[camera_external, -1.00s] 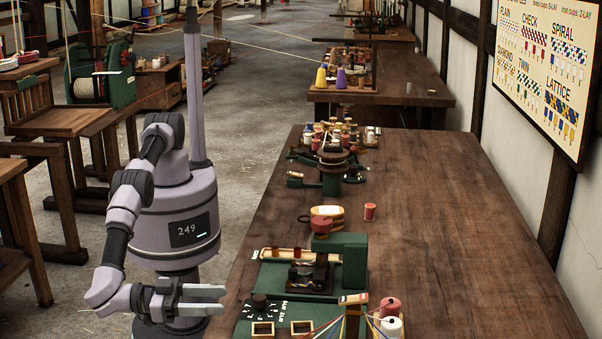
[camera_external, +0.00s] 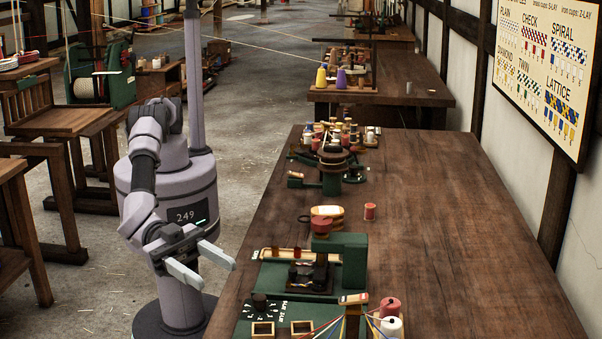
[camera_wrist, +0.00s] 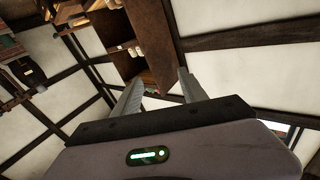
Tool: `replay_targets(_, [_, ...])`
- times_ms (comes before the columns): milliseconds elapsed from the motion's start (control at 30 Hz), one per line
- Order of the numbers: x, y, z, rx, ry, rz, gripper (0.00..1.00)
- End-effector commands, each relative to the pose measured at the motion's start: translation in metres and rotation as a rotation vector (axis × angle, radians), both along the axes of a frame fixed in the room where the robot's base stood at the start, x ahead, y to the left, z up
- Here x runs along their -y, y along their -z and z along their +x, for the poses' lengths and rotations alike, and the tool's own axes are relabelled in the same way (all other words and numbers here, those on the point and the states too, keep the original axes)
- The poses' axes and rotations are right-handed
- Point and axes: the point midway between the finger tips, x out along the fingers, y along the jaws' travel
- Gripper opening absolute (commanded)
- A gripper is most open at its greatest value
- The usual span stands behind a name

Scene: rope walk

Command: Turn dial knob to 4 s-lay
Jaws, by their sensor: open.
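The dial knob (camera_external: 260,300) is a small dark knob on the green machine panel (camera_external: 244,328) at the near left of the bench. White marks and lettering surround it, too small to read for its setting. My gripper (camera_external: 211,268) is open and empty, left of the bench edge and to the upper left of the knob, apart from it. In the wrist view my two fingers (camera_wrist: 158,90) are spread with nothing between them. The knob does not show in the wrist view, which faces white walls and dark beams.
The green machine (camera_external: 342,262) stands behind the panel. Coloured strands and red and white spools (camera_external: 391,326) lie right of the dial. A lone red spool (camera_external: 370,211) stands farther back. The right side of the bench (camera_external: 470,250) is clear. A pattern board (camera_external: 543,70) hangs on the wall.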

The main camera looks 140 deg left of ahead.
Motion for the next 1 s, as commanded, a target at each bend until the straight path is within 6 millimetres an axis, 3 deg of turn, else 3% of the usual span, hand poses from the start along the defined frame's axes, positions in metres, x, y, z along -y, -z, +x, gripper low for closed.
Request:
replay_targets(33, [-0.009,-0.027,0.012,-0.095,0.114,0.015,0.5])
replay_targets(133, [-0.037,-0.024,0.0,-0.395,0.312,0.029,0.5])
replay_targets(167, [-0.051,-0.019,-0.012,-0.5,0.346,0.032,0.5])
replay_targets(333, [-0.144,0.002,-0.111,-1.015,0.368,0.036,0.5])
replay_targets(400, [-0.172,0.005,-0.143,-1.142,0.341,0.039,0.5])
replay_targets(500, [-0.189,0.011,-0.165,-1.229,0.319,0.043,0.5])
replay_targets(667, [-0.187,0.043,-0.159,-1.243,0.317,0.042,0.5])
replay_targets(1000, [-0.173,0.137,-0.121,-1.24,0.318,0.043,0.5])
